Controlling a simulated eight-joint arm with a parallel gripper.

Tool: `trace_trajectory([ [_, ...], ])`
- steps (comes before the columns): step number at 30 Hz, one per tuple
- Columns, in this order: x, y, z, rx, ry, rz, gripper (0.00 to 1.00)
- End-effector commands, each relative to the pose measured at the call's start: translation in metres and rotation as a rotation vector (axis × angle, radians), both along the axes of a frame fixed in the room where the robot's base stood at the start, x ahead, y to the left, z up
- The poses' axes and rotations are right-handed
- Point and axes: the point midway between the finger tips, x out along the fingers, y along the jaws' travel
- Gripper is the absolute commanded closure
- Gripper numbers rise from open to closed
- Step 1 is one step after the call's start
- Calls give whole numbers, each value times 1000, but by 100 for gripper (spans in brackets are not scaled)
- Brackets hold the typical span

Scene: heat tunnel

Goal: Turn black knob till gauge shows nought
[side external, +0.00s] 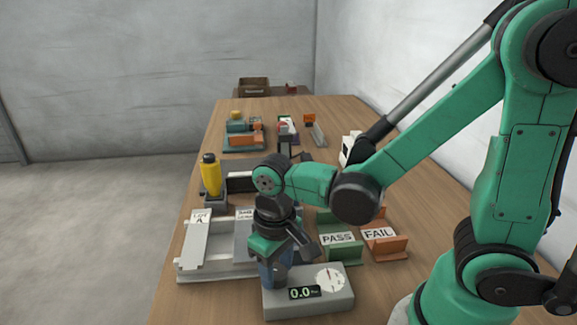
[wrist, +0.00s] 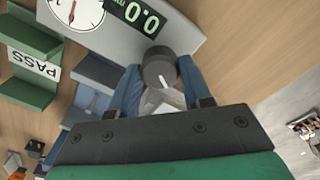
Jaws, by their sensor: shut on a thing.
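The grey gauge box (side external: 340,297) stands at the near edge of the table. Its dark display (side external: 304,293) reads 0.0 in green digits. A round white dial (side external: 330,279) with a needle is beside it. In the wrist view the display (wrist: 137,18) also reads 0.0, and the dial (wrist: 77,12) needle points along the picture's vertical. The black knob (wrist: 158,66), with a white pointer mark, sits on the box between my blue fingers. My gripper (wrist: 160,82) is shut on the knob. In the side view my gripper (side external: 272,275) hides the knob.
A green PASS tray (side external: 345,255) and an orange FAIL tray (side external: 391,248) stand behind the gauge box. A pale rack with sloped lanes (side external: 197,245) is at left, with a yellow bottle (side external: 211,178) behind it. Several coloured items stand farther back.

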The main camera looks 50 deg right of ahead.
Motion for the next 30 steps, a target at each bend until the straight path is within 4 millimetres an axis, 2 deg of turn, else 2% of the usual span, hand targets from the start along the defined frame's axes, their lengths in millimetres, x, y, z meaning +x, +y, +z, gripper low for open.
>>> trace_trajectory([
  [12,0,0,0,0,1,-11,100],
  [13,0,0,0,0,1,-11,54],
  [16,0,0,0,0,1,-11,26],
  [26,0,0,1,0,0,-10,25],
  [30,0,0,9,0,0,-10,25],
])
